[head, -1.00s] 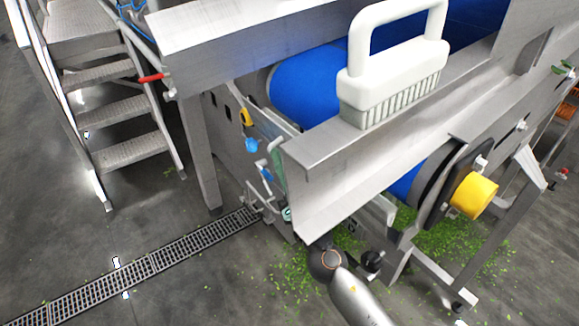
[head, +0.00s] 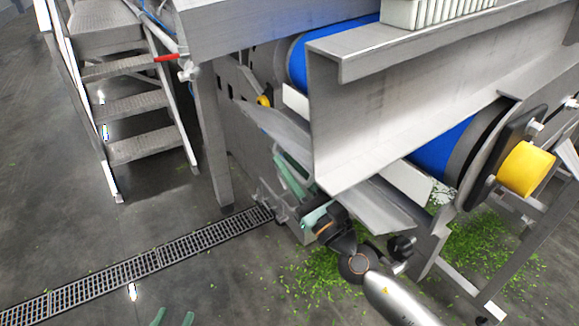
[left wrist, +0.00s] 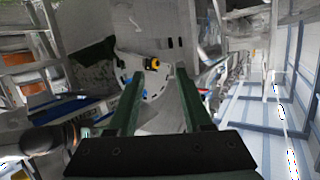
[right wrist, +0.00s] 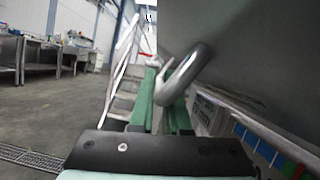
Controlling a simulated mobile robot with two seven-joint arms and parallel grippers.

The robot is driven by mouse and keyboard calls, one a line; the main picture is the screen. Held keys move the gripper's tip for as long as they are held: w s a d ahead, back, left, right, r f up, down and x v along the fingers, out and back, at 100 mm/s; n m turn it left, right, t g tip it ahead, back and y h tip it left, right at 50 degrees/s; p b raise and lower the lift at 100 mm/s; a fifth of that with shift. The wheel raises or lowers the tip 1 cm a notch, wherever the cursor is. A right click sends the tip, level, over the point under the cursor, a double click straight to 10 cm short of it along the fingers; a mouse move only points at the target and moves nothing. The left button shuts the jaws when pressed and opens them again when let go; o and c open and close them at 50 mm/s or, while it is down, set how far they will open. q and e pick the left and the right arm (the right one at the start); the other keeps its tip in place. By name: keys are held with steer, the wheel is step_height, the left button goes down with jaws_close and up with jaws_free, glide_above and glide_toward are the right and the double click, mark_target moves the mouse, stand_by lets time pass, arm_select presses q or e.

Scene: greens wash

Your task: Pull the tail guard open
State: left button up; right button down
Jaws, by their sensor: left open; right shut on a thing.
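The tail guard (head: 380,205) seems to be the bare grey metal sheet that slants out below the conveyor's end, partly hidden behind the steel channel. My right gripper (head: 291,174) reaches in from the lower right to the guard's near side. In the right wrist view, its green fingers (right wrist: 160,88) are shut on a bent metal loop handle (right wrist: 188,68), which stands off a grey panel (right wrist: 240,45). My left gripper (head: 173,318) shows only its green fingertips at the bottom of the head view. It is open and empty, as the left wrist view (left wrist: 167,72) also shows.
The blue belt (head: 440,145) and yellow roller cap (head: 526,169) lie right of the guard. Metal steps (head: 140,112) stand left. A floor drain (head: 150,262) and scattered greens (head: 320,275) lie on open floor.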

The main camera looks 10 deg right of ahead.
steer(key=shift+f+n+g+y+b, duration=0.35)
steer(key=shift+f+n+b, duration=0.2)
steer(key=shift+n, duration=0.45)
arm_select(q)
step_height(320, 180, up, 9)
steer(key=w+m+t+h, duration=0.1)
steer(key=t, duration=0.2)
steer(key=shift+w+d+t, duration=0.15)
steer(key=shift+d+t, duration=0.1)
steer(key=shift+t, duration=0.15)
arm_select(e)
steer(key=shift+f, duration=0.1)
arm_select(q)
steer(key=shift+f, duration=0.1)
arm_select(e)
steer(key=c, duration=0.9)
jaws_free()
